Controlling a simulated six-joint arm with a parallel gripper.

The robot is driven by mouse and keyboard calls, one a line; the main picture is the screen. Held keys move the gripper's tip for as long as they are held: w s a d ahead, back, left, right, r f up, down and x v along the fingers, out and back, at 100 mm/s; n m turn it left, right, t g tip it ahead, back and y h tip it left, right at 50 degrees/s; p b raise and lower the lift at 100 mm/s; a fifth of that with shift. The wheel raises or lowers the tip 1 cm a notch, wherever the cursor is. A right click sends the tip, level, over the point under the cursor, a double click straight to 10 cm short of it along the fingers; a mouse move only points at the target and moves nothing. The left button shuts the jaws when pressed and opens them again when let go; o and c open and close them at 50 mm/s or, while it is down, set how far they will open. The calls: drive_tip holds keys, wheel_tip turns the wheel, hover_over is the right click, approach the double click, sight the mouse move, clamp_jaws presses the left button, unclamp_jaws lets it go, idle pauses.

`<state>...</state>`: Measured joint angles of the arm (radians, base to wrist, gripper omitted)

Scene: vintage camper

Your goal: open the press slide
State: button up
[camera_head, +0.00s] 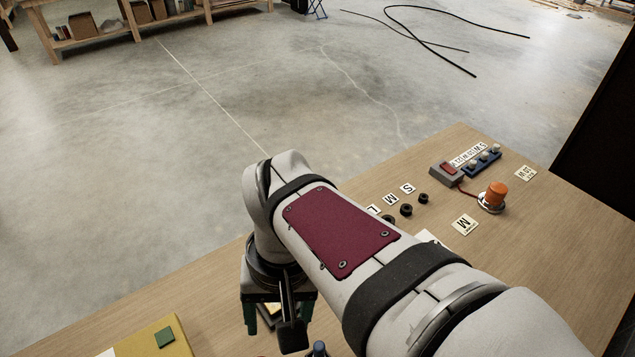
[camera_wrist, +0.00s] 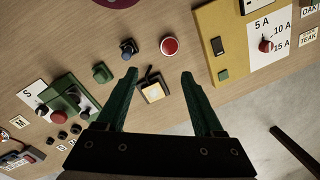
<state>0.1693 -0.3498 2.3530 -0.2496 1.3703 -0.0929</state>
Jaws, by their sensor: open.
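My gripper (camera_wrist: 160,74) is open, its two green fingers apart and empty in the wrist view. A small dark block with a cream square face and a thin dark handle (camera_wrist: 152,91) shows between the fingers; I cannot tell its height below them. To the left, a green device with a red knob (camera_wrist: 68,108) stands near a label S. No part is marked as the press slide, so I cannot tell which of these it is.
A red button (camera_wrist: 169,46), a blue knob (camera_wrist: 128,47) and a green block (camera_wrist: 102,72) stand close to the fingers. A yellow panel (camera_wrist: 220,45) with a dial is at the right. An orange button (camera_head: 496,194) stands on the wooden table (camera_head: 560,240).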

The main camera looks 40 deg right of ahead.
drive_tip(key=w+d+m, duration=0.1)
drive_tip(key=w+d, duration=0.4)
drive_tip(key=d, duration=0.3)
drive_tip(key=w+d, duration=0.5)
drive_tip(key=d, duration=0.3)
drive_tip(key=d+f+h, duration=0.1)
drive_tip(key=d+f, duration=0.1)
drive_tip(key=d, duration=0.5)
drive_tip(key=d+f, duration=0.3)
drive_tip(key=d, duration=0.5)
drive_tip(key=shift+m, duration=0.3)
drive_tip(key=f, duration=1.4)
drive_tip(key=shift+w+a, duration=0.1)
drive_tip(key=shift+w, duration=0.2)
drive_tip(key=shift+f, duration=0.65)
clamp_jaws()
